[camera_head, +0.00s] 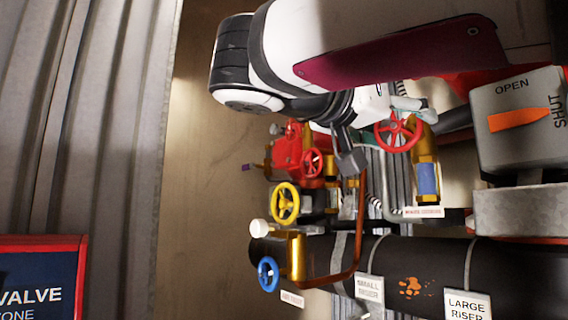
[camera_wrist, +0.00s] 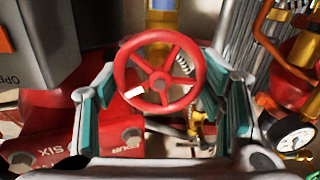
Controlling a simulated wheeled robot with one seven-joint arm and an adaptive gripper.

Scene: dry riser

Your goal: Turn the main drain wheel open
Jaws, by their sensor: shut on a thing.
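A red spoked handwheel (camera_head: 398,132) sits at the right of the pipework, beside a brass valve body with a blue band. It also shows large in the wrist view (camera_wrist: 158,84), with a white mark at its lower left. My gripper (camera_head: 380,132) reaches down to it from above. In the wrist view my gripper (camera_wrist: 160,73) has its teal-padded fingers on either side of the rim, closed on the wheel. A small label (camera_head: 423,212) below the wheel is too small to read, so I cannot confirm the wheel's name.
A smaller red wheel (camera_head: 312,163), a yellow wheel (camera_head: 285,203) and a blue wheel (camera_head: 268,274) are at left. A grey box (camera_head: 515,150) with an orange handle (camera_head: 518,119), marked OPEN and SHUT, stands right. A gauge (camera_wrist: 293,138) is close by. A black riser pipe (camera_head: 420,270) runs below.

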